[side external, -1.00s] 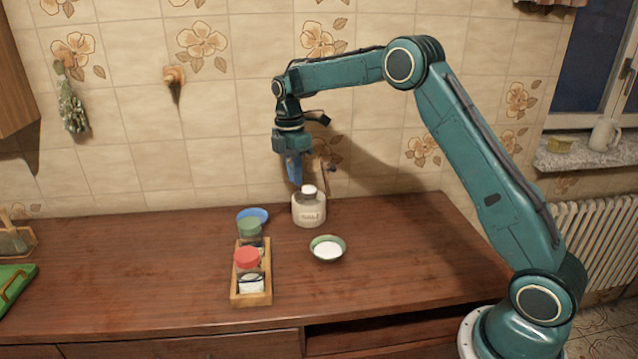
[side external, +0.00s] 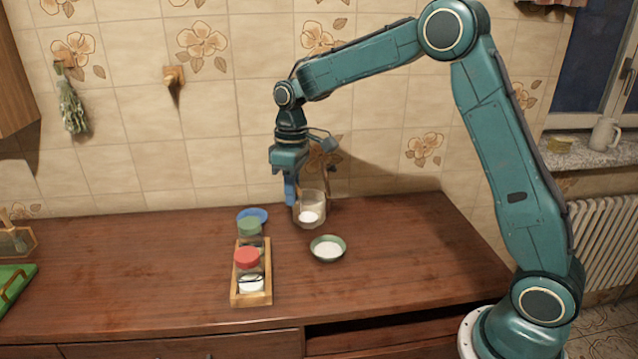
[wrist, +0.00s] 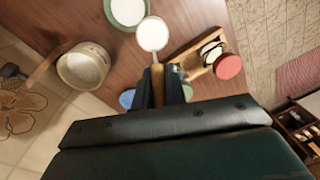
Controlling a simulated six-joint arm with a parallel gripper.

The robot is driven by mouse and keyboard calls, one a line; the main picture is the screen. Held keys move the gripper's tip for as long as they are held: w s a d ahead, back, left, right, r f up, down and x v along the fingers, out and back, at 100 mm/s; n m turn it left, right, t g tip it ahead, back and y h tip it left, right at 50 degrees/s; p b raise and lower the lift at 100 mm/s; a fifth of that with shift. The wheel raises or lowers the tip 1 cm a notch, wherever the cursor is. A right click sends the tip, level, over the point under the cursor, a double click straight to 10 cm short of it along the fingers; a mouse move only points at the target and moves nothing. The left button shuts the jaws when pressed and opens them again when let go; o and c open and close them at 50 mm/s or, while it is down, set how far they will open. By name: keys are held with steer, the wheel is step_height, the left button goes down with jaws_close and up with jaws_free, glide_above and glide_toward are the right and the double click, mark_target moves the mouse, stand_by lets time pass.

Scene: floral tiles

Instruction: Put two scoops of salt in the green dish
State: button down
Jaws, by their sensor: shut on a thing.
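My gripper (side external: 291,194) is shut on the wooden handle of a scoop (wrist: 153,33). The scoop's round bowl holds white salt. In the side view the scoop (side external: 308,216) appears in front of the pale salt jar (side external: 318,199), hiding its label. The green dish (side external: 328,259) stands to the right and nearer the camera, with white salt inside. In the wrist view the green dish (wrist: 128,28) lies just beyond the scoop's bowl.
A wooden rack (side external: 251,298) holds shakers with a red lid (side external: 247,257) and a green lid (side external: 249,226). A blue dish (side external: 253,214) sits behind it. The tiled wall is close behind the jar. The counter right of the green dish is clear.

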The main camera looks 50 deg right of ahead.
steer(key=shift+s+a+m, duration=0.55)
steer(key=shift+m, duration=0.15)
steer(key=m, duration=0.1)
steer(key=d+m, duration=0.1)
steer(key=shift+s+d+m+t, duration=0.1)
steer(key=shift+d+m+t, duration=0.15)
steer(key=shift+m+t, duration=0.15)
steer(key=m, duration=0.1)
steer(key=d+m, duration=0.1)
steer(key=d+m+t, duration=0.1)
steer(key=m, duration=0.1)
steer(key=shift+s+f, duration=0.1)
steer(key=shift+s, duration=0.15)
steer(key=s+d+r+m+g+h, duration=0.1)
steer(key=s+d+m+h, duration=0.3)
steer(key=d+m, duration=0.5)
steer(key=shift+s+d+m+h, duration=0.3)
steer(key=shift+m+h, duration=0.2)
steer(key=shift+m, duration=2.5)
steer(key=shift+a+f, duration=0.1)
steer(key=shift+f, duration=0.05)
